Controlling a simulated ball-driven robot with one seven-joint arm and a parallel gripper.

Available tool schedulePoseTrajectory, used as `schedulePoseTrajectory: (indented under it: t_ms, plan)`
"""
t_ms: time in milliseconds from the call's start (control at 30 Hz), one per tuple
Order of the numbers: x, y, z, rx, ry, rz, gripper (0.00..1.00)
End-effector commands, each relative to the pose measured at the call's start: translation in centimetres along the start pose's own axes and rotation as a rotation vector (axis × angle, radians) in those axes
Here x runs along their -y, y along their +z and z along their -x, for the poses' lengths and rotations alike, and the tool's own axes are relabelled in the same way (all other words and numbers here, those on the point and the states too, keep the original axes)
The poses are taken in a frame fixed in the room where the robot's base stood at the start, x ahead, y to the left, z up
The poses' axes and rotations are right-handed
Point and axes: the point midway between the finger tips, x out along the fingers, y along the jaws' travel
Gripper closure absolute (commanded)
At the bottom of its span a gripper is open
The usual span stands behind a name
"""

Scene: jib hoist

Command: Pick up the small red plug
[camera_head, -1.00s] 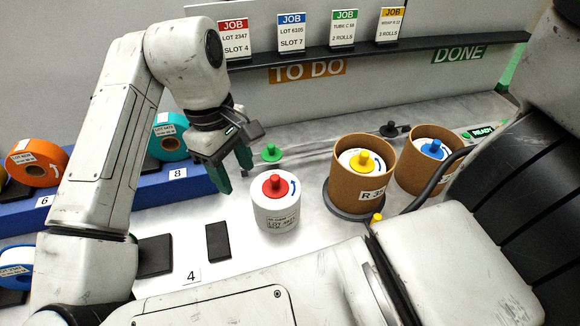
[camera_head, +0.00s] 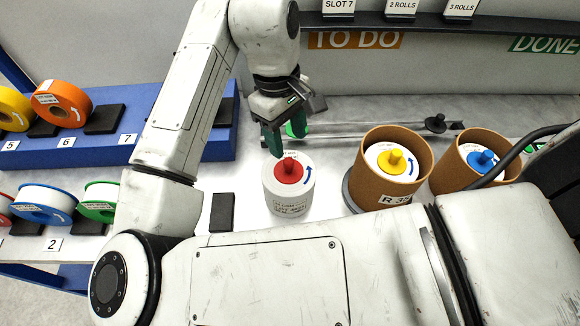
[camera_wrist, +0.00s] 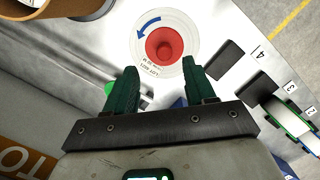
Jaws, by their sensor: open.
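The small red plug (camera_head: 288,169) sits in the top of a white roll (camera_head: 288,200) that stands upright on the bench. In the wrist view the red plug (camera_wrist: 164,46) shows from above, in the middle of the roll's white face, beyond the fingertips. My gripper (camera_head: 279,140) is above and just behind the plug in the head view. Its two green fingers (camera_wrist: 158,75) are apart with nothing between them. The plug is not touched.
Two brown tubes, one with a yellow plug (camera_head: 395,160) and one with a blue plug (camera_head: 483,160), stand to the right. A blue rack (camera_head: 150,140) with rolls is at left. An empty dark pad (camera_head: 222,212) lies left of the white roll.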

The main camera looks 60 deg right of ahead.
Motion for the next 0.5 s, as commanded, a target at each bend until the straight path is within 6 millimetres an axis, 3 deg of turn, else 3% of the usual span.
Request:
schedulePoseTrajectory:
  t_ms: [233, 500]
  plan:
    - [0.2, 0.0, -1.7, 0.001, -0.001, 0.002, 0.46]
    - [0.6, -0.2, -5.4, 0.001, -0.001, 0.001, 0.46]
